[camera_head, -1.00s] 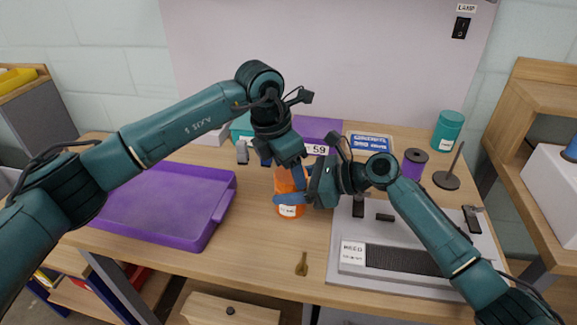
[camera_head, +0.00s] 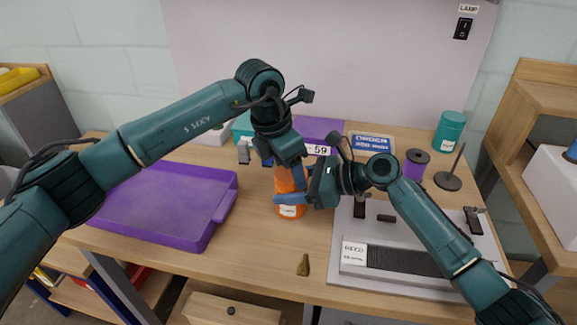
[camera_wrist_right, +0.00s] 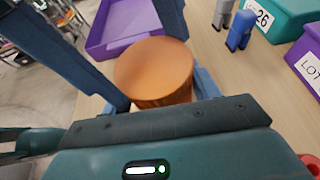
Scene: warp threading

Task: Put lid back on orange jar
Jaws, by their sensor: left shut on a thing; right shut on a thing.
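The orange jar (camera_head: 291,209) stands upright on the table in the head view, with a white label on its front. My right gripper (camera_head: 287,198) is shut around it from the right, one blue finger across its front. My left gripper (camera_head: 297,178) reaches down from above, shut on the orange lid at the jar's top. In the right wrist view the round flat orange lid (camera_wrist_right: 153,68) with a ribbed side shows between blue fingers. The fingers cover the seam in the head view, so I cannot tell whether the lid is fully seated.
A purple tray (camera_head: 150,205) lies left. A grey device (camera_head: 400,270) takes up the right front. A small brass piece (camera_head: 303,265) lies in front of the jar. Purple bin (camera_head: 318,130), teal canister (camera_head: 449,131), purple spool (camera_head: 415,162) and upright spindle (camera_head: 448,181) stand behind.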

